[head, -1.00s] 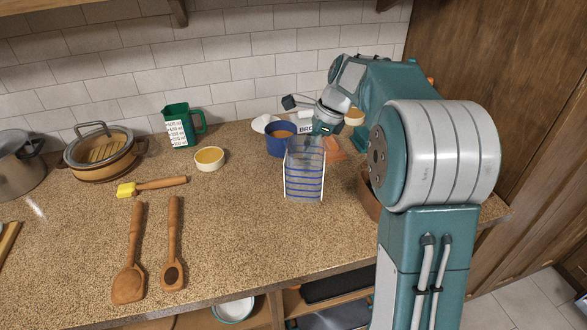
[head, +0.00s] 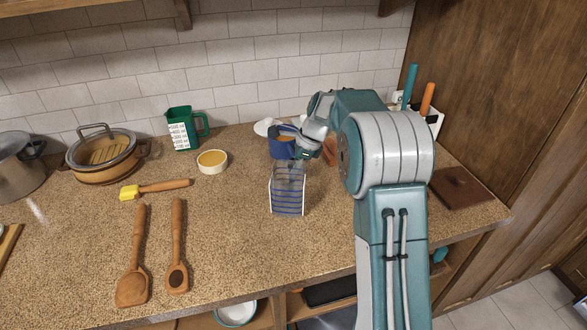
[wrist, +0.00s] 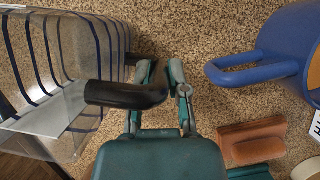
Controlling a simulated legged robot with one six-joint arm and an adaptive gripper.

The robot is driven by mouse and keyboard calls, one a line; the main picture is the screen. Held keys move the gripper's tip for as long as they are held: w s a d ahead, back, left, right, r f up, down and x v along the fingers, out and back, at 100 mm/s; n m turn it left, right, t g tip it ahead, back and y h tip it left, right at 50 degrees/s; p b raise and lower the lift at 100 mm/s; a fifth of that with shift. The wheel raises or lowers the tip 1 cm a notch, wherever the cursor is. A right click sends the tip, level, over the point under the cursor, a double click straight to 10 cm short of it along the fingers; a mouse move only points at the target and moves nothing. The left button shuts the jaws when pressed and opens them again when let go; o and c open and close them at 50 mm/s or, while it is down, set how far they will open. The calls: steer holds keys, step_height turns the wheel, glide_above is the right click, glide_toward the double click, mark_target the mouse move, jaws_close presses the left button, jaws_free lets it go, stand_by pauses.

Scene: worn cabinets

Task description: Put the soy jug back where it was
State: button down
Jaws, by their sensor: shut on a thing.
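The soy jug, which I take to be the clear jug with blue stripes (head: 288,190), is near the middle of the counter, left of my arm. In the wrist view the jug (wrist: 65,60) fills the left side, with a black handle (wrist: 112,95) pointing at my gripper. My gripper (wrist: 160,85) is shut on the end of that handle. In the head view my gripper (head: 305,155) is above and right of the jug, partly hidden by my arm. I cannot tell whether the jug's base touches the counter.
A blue mug (head: 282,148) stands close behind the jug; its handle (wrist: 235,70) faces my gripper. A green measuring jug (head: 183,128), a small bowl (head: 212,162), a brush (head: 155,189) and wooden spoons (head: 135,260) lie left. A brown board (head: 460,188) lies right. The counter front is clear.

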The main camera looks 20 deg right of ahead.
steer(key=shift+d+f, duration=0.1)
steer(key=c, duration=0.7)
jaws_free()
steer(key=shift+d, duration=0.2)
steer(key=shift+o, duration=0.3)
steer(key=shift+d, duration=0.2)
steer(key=shift+a, duration=0.1)
